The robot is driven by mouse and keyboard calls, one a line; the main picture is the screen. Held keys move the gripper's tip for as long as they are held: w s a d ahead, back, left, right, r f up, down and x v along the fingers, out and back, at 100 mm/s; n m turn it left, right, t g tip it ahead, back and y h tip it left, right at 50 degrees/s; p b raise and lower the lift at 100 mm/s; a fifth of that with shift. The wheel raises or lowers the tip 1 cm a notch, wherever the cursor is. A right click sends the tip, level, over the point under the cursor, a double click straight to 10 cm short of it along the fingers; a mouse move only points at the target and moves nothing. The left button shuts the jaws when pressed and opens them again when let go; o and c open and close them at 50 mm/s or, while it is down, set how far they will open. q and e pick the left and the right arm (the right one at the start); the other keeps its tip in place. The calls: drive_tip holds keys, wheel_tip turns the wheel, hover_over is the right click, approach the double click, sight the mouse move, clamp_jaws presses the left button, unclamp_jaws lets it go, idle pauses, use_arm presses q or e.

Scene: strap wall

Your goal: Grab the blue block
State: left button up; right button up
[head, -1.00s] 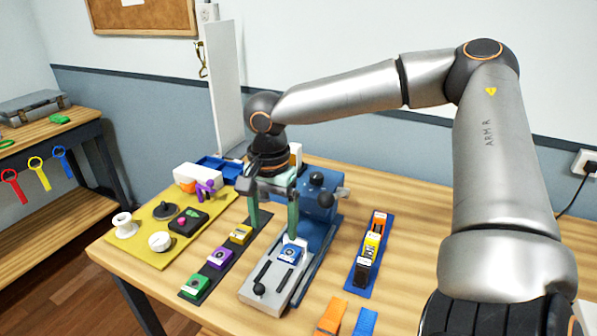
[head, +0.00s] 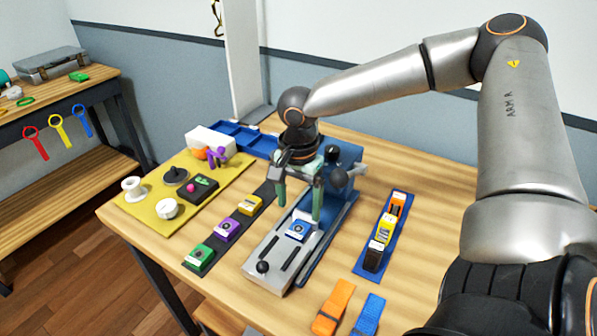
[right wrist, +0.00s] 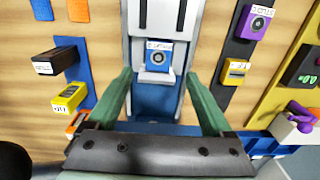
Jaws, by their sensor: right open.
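The blue block (head: 299,229), with a white label and a dark round mark on top, sits on the grey slotted fixture (head: 262,258) in the middle of the table. My right gripper (head: 299,211) is open just above and behind the block in the head view, its green fingers pointing down. In the right wrist view the block (right wrist: 158,56) lies between and ahead of the spread fingertips, apart from both. Nothing is between the fingers. My left gripper does not show.
A dark strip with green (head: 200,257), purple (head: 227,229) and yellow (head: 250,205) blocks lies left of the fixture. A blue tray (head: 370,262) with several blocks stands right. Orange (head: 333,306) and blue (head: 369,314) straps lie in front. A blue clamp body (head: 345,160) rises behind.

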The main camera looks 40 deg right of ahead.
sight(300, 227)
drive_tip(key=shift+s+f, duration=0.2)
drive_tip(key=shift+f, duration=2.7)
drive_tip(key=shift+c, duration=0.3)
clamp_jaws()
